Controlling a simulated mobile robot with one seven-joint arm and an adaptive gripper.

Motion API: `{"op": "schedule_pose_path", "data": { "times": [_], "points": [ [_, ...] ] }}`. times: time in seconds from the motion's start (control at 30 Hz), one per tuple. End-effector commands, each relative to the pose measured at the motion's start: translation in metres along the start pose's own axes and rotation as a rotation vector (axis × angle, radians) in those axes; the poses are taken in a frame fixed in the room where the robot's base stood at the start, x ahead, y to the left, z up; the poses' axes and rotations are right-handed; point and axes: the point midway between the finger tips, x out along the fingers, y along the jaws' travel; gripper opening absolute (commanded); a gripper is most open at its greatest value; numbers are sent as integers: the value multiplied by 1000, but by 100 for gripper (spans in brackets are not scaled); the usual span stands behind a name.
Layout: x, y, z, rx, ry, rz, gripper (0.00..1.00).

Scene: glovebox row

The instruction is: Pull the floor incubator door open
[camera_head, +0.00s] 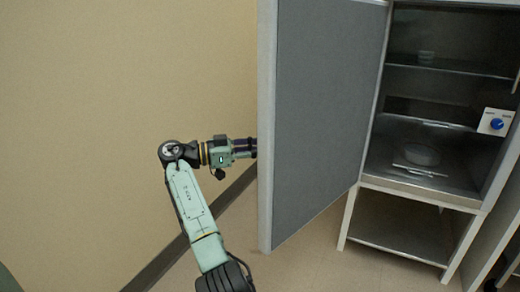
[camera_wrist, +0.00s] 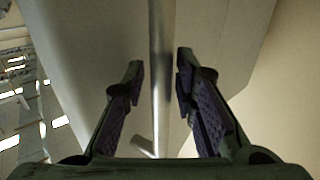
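The floor incubator door (camera_head: 325,110) stands wide open in the head view, its grey inner panel facing the camera. The incubator's interior (camera_head: 420,150) is exposed to the right of it. My gripper (camera_wrist: 160,75) is at the outer side of the door, and its fingertips are hidden behind the door's edge in the head view. In the wrist view the two fingers are apart, one on each side of a vertical metal bar handle (camera_wrist: 160,110). Narrow gaps show between the fingers and the bar, so the gripper does not appear to grip it.
A blue knob (camera_head: 497,124) sits on the right side. An open lower stand (camera_head: 400,225) supports the incubator. A beige wall (camera_head: 120,90) is close on the left.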

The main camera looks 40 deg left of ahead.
Motion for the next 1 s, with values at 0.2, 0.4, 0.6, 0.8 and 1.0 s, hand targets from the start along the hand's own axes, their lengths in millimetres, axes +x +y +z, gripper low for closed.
{"op": "schedule_pose_path", "data": {
  "times": [0.2, 0.4, 0.6, 0.8, 1.0],
  "points": [
    [0, 0, 0, 0, 0, 0, 35],
    [-3, 0, 0, 0, 0, 0, 35],
    [-32, 0, -1, -1, 2, -3, 35],
    [-77, 0, -1, -1, 1, -3, 35],
    [-108, 0, -1, -1, 1, -1, 35]
  ]
}}
